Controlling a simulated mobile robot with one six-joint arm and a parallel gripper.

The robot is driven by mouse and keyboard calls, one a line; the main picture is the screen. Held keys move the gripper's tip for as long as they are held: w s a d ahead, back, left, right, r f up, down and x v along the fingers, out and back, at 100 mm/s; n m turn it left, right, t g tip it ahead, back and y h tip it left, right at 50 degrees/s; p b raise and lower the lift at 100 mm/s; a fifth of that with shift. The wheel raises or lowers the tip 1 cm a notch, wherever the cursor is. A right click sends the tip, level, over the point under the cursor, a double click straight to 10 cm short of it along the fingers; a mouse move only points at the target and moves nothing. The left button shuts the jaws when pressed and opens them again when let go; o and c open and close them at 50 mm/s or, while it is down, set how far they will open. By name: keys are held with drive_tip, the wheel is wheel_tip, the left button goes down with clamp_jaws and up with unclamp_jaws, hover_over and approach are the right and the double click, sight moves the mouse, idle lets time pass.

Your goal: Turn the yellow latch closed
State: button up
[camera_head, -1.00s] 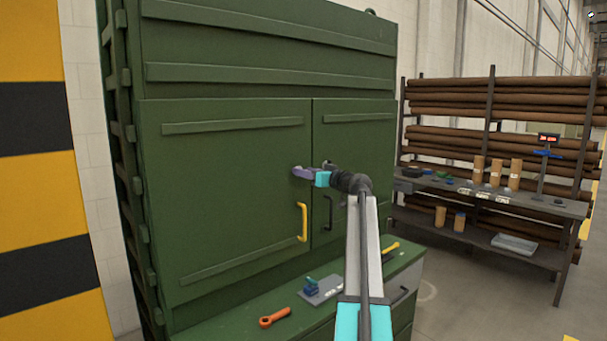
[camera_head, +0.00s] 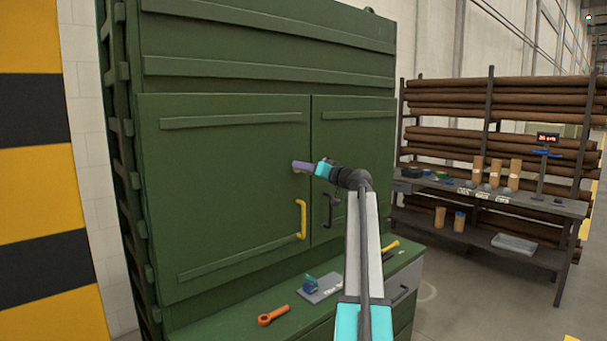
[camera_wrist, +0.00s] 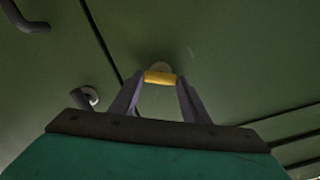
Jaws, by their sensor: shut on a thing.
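The yellow latch (camera_wrist: 160,78) shows in the wrist view as a short yellow bar in front of a pale round mount on the green door. My gripper (camera_head: 297,166) is at the left green door (camera_head: 230,200), near its right edge and above the yellow handle. Its two purple-grey fingers are shut on the latch, one at each end of the bar in the wrist view. In the head view the fingers hide the latch, so its angle cannot be told there.
A yellow handle (camera_head: 302,220) and a black handle (camera_head: 328,210) stand out below my gripper. A small silver fitting (camera_wrist: 88,96) sits across the door seam.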

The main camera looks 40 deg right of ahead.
drive_tip(key=m, duration=0.6)
drive_tip(key=m+p, duration=0.1)
drive_tip(key=m, duration=0.4)
drive_tip(key=shift+d+f+m, duration=0.15)
drive_tip(key=shift+f+m, duration=0.05)
drive_tip(key=shift+m, duration=0.2)
drive_tip(key=o, duration=1)
drive_tip(key=shift+o, duration=0.2)
drive_tip(key=shift+s, duration=0.15)
drive_tip(key=s+a+b, duration=0.1)
drive_tip(key=s+b, duration=0.1)
drive_tip(key=s, duration=1.1)
drive_tip(key=shift+s+b, duration=0.25)
drive_tip(key=shift+b, duration=0.05)
